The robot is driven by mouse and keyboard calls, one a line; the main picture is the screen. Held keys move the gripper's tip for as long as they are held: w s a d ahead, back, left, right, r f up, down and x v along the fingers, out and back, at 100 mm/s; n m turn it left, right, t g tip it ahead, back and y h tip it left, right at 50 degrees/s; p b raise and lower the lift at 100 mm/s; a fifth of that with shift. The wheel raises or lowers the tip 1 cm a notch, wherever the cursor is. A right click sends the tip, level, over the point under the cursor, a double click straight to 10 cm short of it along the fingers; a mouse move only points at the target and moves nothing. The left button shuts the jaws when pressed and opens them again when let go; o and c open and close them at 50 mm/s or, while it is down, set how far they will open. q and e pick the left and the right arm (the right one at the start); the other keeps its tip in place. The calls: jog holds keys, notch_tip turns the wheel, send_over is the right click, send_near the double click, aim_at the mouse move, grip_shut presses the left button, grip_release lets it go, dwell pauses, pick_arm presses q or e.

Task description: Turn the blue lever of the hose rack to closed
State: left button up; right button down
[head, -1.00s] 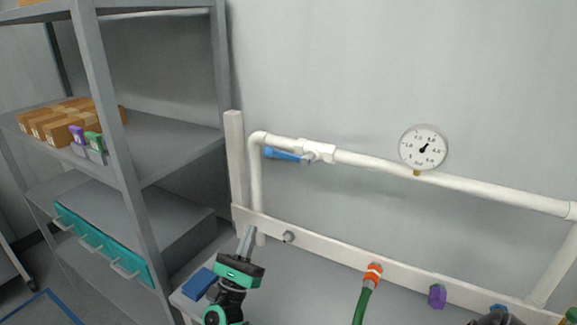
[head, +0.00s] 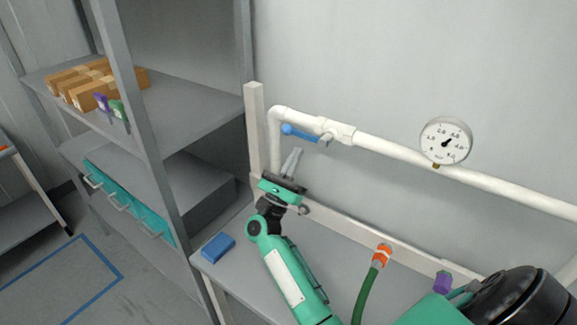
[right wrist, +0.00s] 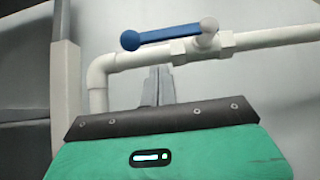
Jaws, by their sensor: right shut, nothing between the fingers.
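The blue lever (head: 301,133) is on the white valve (head: 340,133) of the upper pipe. It lies roughly along the pipe, its ball end pointing left toward the pipe's bend. In the right wrist view the lever (right wrist: 165,35) shows just above the pipe, with the ball end at its left. My right gripper (head: 293,154) is shut and empty, its fingers pointing up, a little below the lever's ball end. In the right wrist view its fingertips (right wrist: 158,76) appear below the lever and apart from it. My left gripper is not in view.
A round gauge (head: 445,140) sits on the pipe at right. A green hose (head: 366,292) with an orange connector, a purple knob (head: 443,282) and a blue block (head: 218,248) are below at the bench (head: 245,262). A grey shelf (head: 190,95) with boxes stands at left.

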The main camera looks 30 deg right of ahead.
aim_at(304, 135)
pick_arm(q)
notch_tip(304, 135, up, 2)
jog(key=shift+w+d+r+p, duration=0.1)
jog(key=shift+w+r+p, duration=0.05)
jog(key=shift+p, duration=0.65)
pick_arm(e)
notch_tip(304, 135, up, 3)
jog(key=shift+f, duration=0.1)
